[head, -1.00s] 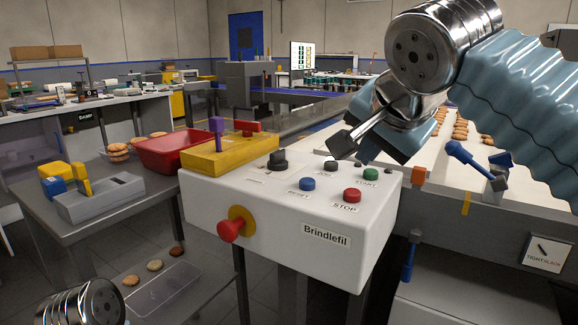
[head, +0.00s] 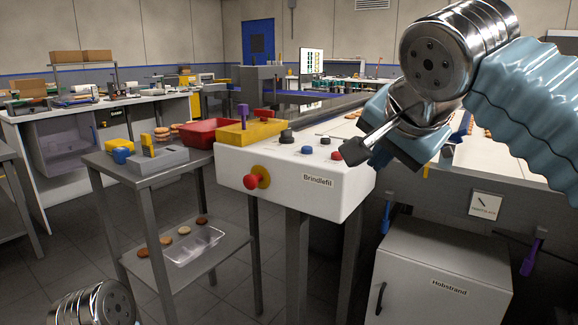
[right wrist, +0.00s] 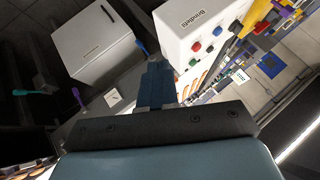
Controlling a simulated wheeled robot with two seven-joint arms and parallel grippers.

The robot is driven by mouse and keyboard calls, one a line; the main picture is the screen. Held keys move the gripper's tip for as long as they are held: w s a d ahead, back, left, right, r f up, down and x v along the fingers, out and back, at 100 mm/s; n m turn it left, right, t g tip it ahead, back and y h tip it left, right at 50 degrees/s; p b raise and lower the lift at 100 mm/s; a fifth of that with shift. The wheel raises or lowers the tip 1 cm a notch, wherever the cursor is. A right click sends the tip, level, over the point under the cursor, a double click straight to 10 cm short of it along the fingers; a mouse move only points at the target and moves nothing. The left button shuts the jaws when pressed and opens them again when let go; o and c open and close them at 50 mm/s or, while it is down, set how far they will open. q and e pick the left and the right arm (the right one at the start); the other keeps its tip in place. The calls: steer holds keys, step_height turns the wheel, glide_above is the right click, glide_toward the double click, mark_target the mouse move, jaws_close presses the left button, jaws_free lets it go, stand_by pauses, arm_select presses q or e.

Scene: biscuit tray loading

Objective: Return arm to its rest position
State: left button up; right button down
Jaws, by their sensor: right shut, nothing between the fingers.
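My right gripper (head: 356,150) is shut and empty in the head view. It hangs in the air in front of the white control box (head: 290,180) marked Brindlefil, and its tip hides part of the box's right end. The box also shows in the right wrist view (right wrist: 185,22), apart from the shut fingers (right wrist: 156,88). Blue and red buttons show beside the tip in the head view, with a black knob (head: 287,137) and a red mushroom button (head: 250,181). Of my left arm only a metal joint shows at the bottom left; its gripper is out of view.
A grey table (head: 110,170) on the left holds a red bin (head: 195,133), biscuits and a grey block device. A clear tray (head: 194,245) lies on its lower shelf. A white cabinet (head: 440,280) marked Hobstrand stands at the lower right. Floor is open at the lower middle.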

steer(key=w+a+f+n+g+y, duration=0.15)
steer(key=w+a+f, duration=0.3)
steer(key=f, duration=0.65)
steer(key=w+a+f+n+g, duration=0.25)
steer(key=w+f, duration=0.25)
steer(key=f, duration=0.6)
step_height(320, 180, down, 21)
steer(key=a+n+g+y, duration=0.1)
steer(key=n+g, duration=0.1)
steer(key=n, duration=0.1)
steer(key=s+d+f+g+y, duration=0.1)
steer(key=s+f, duration=0.4)
steer(key=f, duration=0.5)
steer(key=s+d+f+g+y, duration=0.1)
steer(key=s+f, duration=0.4)
steer(key=f, duration=0.4)
steer(key=s+d+f, duration=0.3)
steer(key=s+f, duration=0.6)
steer(key=s, duration=0.5)
steer(key=shift+d+g+h, duration=0.15)
steer(key=shift+g+h, duration=0.15)
steer(key=shift+h, duration=0.05)
